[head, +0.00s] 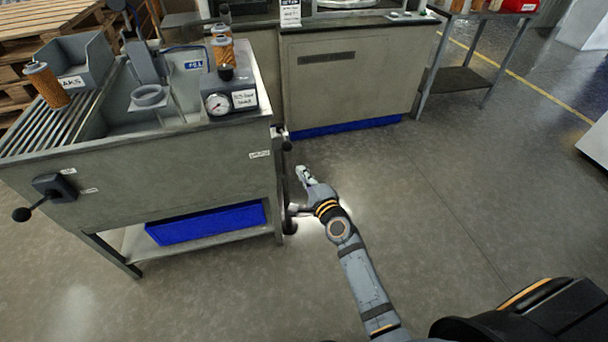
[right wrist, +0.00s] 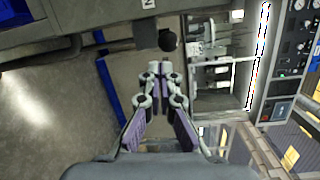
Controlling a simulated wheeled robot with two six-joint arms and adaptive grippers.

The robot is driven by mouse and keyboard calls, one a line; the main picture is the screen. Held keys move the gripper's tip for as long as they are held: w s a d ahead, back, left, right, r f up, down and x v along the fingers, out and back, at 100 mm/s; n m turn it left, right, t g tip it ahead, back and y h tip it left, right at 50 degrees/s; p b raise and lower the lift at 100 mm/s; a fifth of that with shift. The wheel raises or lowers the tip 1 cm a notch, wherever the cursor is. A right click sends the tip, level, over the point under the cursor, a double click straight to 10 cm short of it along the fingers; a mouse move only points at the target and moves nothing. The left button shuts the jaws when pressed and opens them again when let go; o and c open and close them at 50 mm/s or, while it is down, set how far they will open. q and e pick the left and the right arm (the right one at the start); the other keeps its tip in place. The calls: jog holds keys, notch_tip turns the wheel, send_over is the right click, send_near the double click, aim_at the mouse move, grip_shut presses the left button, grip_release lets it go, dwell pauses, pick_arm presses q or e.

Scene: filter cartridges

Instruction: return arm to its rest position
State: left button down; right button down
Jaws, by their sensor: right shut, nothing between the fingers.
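My right arm reaches up from the bottom of the head view. Its gripper (head: 304,176) is over open floor, just right of the grey workbench's (head: 150,165) right end. In the right wrist view the gripper's fingertips (right wrist: 160,68) are together, with nothing between them. A black knob (right wrist: 168,40) shows beyond the fingertips there, and I see a gap between them. In the head view a dark knob (head: 287,145) is at the bench's right end, left of the gripper. My left arm and gripper are not in view.
The workbench carries a gauge box (head: 228,95), a grey bin (head: 78,62) and orange filter cartridges (head: 46,84). A blue bin (head: 205,222) sits on its lower shelf. A grey cabinet (head: 350,80) stands behind. The floor (head: 450,190) to the right is clear.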

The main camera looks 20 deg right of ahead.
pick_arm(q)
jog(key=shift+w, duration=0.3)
